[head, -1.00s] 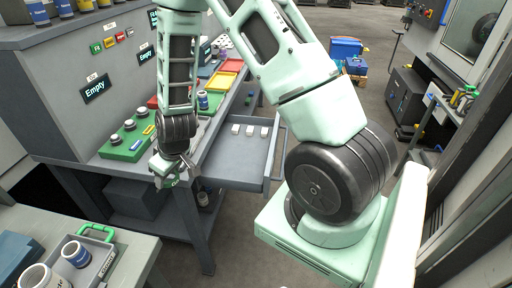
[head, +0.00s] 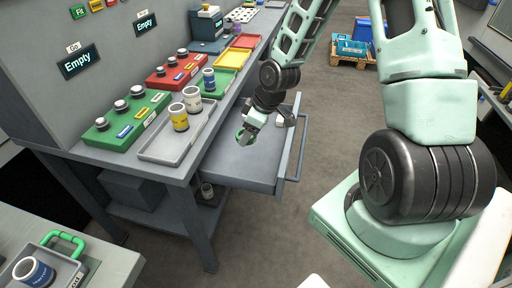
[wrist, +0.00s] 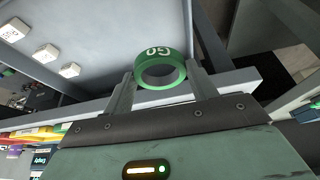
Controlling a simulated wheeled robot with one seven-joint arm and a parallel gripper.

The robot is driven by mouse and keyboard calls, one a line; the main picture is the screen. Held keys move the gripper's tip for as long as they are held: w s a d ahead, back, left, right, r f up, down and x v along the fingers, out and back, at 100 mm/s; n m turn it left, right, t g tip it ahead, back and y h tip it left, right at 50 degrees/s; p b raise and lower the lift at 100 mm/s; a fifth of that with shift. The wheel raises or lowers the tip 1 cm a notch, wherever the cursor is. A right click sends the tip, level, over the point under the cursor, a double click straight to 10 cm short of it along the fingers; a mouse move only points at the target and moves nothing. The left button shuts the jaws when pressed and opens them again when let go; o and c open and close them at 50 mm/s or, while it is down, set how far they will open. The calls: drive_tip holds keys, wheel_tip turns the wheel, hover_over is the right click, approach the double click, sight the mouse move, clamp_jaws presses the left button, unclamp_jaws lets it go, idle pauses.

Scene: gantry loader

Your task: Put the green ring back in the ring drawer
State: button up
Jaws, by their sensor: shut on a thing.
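The green ring (wrist: 160,70), marked "GO", is gripped between the two fingers of my gripper (wrist: 160,84) in the wrist view. In the head view my gripper (head: 246,136) hangs over the pulled-out grey drawer (head: 226,164), with the green of the ring (head: 242,135) just showing at its tip. The drawer's bare floor (wrist: 115,45) fills the upper left of the wrist view, beyond the ring. The ring appears above the drawer floor; the exact gap cannot be told.
Small white blocks (wrist: 47,53) sit in the drawer. The bench above holds a grey tray (head: 165,147) with cups, a green button box (head: 125,117) and a red one (head: 174,72). A side table (head: 110,262) stands at the lower left.

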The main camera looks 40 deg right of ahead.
drive_tip(key=n+b, duration=0.2)
drive_tip(key=b, duration=0.4)
hover_over(257, 170)
wheel_tip(257, 170, down, 6)
drive_tip(key=shift+g+y, duration=0.3)
drive_tip(key=shift+y, duration=0.1)
drive_tip(key=f+b, duration=0.1)
drive_tip(key=f, duration=0.6)
drive_tip(key=d+f+b, duration=0.1)
drive_tip(key=f, duration=0.2)
drive_tip(key=shift+s+f+b, duration=0.15)
drive_tip(key=shift+s+b, duration=0.15)
drive_tip(key=shift+s, duration=0.1)
drive_tip(key=shift+f, duration=0.1)
drive_tip(key=o, duration=1.2)
